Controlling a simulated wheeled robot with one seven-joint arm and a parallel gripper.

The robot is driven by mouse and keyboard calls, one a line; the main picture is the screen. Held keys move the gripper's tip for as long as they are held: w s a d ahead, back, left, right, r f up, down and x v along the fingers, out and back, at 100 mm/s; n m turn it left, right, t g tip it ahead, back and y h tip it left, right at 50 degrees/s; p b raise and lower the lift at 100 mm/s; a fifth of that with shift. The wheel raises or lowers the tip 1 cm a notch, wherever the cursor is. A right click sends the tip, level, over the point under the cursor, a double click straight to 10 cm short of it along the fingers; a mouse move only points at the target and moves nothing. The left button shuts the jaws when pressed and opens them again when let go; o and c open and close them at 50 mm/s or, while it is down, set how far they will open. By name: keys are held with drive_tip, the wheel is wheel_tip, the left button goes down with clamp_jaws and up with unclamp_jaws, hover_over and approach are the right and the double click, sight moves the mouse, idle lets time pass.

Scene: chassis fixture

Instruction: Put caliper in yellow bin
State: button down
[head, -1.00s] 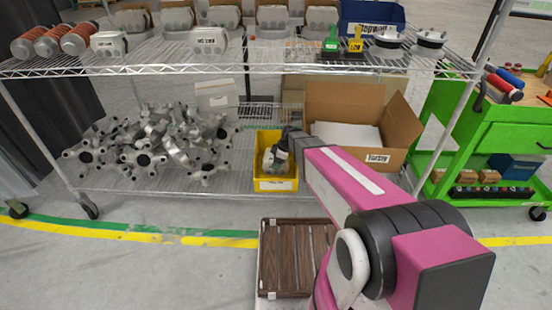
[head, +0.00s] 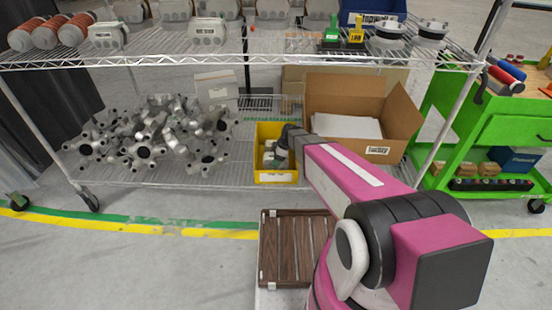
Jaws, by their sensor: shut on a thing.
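The yellow bin (head: 276,177) stands on the lower wire shelf, left of the open cardboard box. My pink arm reaches forward to it. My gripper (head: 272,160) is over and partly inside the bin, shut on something. The held thing is too small and too hidden by the wrist to make out. A caliper cannot be told apart in the head view.
A pile of grey metal castings (head: 150,138) lies left of the bin on the shelf. An open cardboard box (head: 393,130) stands to the right. The upper shelf (head: 190,63) runs above the bin. A green cart (head: 515,130) is at far right.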

drive_tip(key=shift+f, duration=0.15)
drive_tip(key=shift+c, duration=0.7)
unclamp_jaws()
drive_tip(key=shift+w+f, duration=0.1)
drive_tip(key=shift+a, duration=0.1)
drive_tip(key=shift+r, duration=0.35)
drive_tip(key=v, duration=1.2)
drive_tip(key=s+d+r+m+h, duration=0.2)
drive_tip(key=s+d+m, duration=0.5)
drive_tip(key=s+m, duration=0.1)
drive_tip(key=s+d+r+m+h, duration=0.2)
drive_tip(key=s+d+r+m, duration=0.1)
drive_tip(key=s+d+m, duration=0.4)
drive_tip(key=s+m, duration=0.2)
drive_tip(key=s, duration=0.1)
drive_tip(key=shift+s+d+r+m, duration=0.25)
drive_tip(key=shift+d+m, duration=0.05)
drive_tip(key=shift+d, duration=0.05)
